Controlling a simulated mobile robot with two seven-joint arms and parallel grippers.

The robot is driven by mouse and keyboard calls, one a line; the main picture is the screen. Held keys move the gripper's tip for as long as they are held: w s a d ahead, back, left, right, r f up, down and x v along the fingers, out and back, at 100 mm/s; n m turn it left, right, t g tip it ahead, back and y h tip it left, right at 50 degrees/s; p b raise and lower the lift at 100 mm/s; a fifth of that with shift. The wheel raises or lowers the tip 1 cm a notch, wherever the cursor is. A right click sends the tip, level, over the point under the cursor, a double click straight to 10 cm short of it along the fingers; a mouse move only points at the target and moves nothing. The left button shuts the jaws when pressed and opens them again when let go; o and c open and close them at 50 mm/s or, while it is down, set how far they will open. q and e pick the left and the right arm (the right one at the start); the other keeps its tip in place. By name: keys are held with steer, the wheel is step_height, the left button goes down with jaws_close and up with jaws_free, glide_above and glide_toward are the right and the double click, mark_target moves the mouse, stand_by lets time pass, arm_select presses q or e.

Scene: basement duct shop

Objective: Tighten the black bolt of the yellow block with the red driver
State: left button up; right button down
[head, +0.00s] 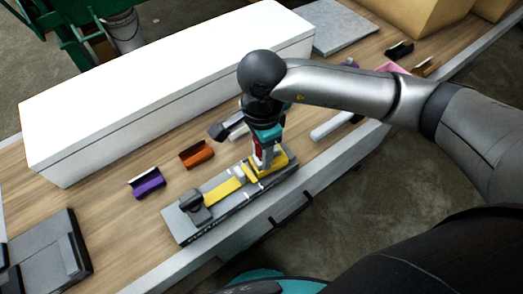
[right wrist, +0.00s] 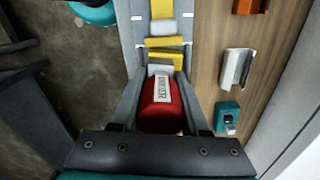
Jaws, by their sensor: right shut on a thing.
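The red driver (head: 260,148) is held by my right gripper (head: 264,156), pointing down over the yellow block (head: 281,162). In the right wrist view the red driver (right wrist: 160,118), with a white label, sits between the two fingers of my right gripper (right wrist: 158,95), which is shut on it. The yellow block (right wrist: 164,58) shows just beyond the driver. It sits on a long grey fixture (head: 185,230). The black bolt is hidden, so I cannot tell whether the driver's tip touches it. My left gripper is not in view.
A purple holder (head: 147,183) and an orange holder (head: 197,154) lie behind the fixture. A long white box (head: 160,90) stands along the table's back. A dark grey tray (head: 48,250) is at the left. Bare wood lies between tray and fixture.

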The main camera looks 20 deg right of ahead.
steer(key=shift+r, duration=0.1)
steer(key=shift+r+p, duration=1.55)
steer(key=shift+r, duration=0.9)
